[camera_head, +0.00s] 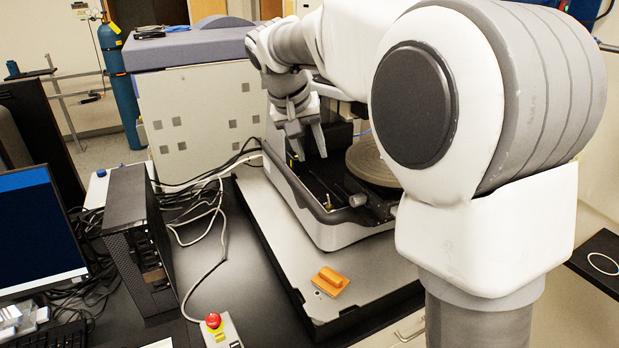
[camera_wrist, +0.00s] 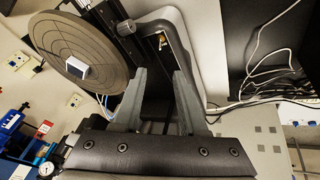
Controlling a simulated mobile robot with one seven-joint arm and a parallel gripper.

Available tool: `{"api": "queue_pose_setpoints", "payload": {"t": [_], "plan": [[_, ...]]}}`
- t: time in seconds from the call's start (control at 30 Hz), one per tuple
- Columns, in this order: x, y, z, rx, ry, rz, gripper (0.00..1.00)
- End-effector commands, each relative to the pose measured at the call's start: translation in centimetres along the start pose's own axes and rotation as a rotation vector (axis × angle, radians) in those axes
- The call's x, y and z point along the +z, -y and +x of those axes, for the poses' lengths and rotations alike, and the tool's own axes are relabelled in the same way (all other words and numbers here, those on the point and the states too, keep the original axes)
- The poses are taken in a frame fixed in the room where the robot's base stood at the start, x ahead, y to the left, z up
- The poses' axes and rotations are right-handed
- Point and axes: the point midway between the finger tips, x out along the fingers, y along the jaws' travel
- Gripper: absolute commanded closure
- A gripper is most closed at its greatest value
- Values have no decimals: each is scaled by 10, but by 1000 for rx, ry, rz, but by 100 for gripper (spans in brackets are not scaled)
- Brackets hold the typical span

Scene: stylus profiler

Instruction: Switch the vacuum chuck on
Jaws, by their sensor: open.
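The profiler (camera_head: 325,235) is a white-sided machine with a dark deck. Its round grey-brown chuck (camera_head: 368,165) is partly hidden behind my arm. In the wrist view the chuck (camera_wrist: 62,36) shows ring grooves, with a small white block (camera_wrist: 76,68) on it near the rim. A small brass lever-like part (camera_head: 328,202) stands at the front corner of the deck; it also shows in the wrist view (camera_wrist: 162,40). I cannot tell which way it is set. My gripper (camera_head: 309,152) is open and empty, above the rear left of the deck, apart from the lever; its fingers also show in the wrist view (camera_wrist: 160,75).
An orange block (camera_head: 330,281) lies on the pale base plate (camera_head: 280,240) in front of the profiler. A red-button box (camera_head: 215,325), a black computer tower (camera_head: 140,235) and loose cables are to the left. A large light cabinet (camera_head: 200,115) stands behind.

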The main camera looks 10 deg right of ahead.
Motion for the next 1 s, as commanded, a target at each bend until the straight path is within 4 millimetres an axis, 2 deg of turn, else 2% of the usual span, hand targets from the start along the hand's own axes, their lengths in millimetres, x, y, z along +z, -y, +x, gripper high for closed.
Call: {"api": "queue_pose_setpoints", "payload": {"t": [0.17,0.27,0.8,1.0], "plan": [[-4,3,7,6,0,5,58],[-4,3,19,7,2,4,58],[-4,2,132,6,3,3,58],[-4,2,162,5,2,3,58]]}}
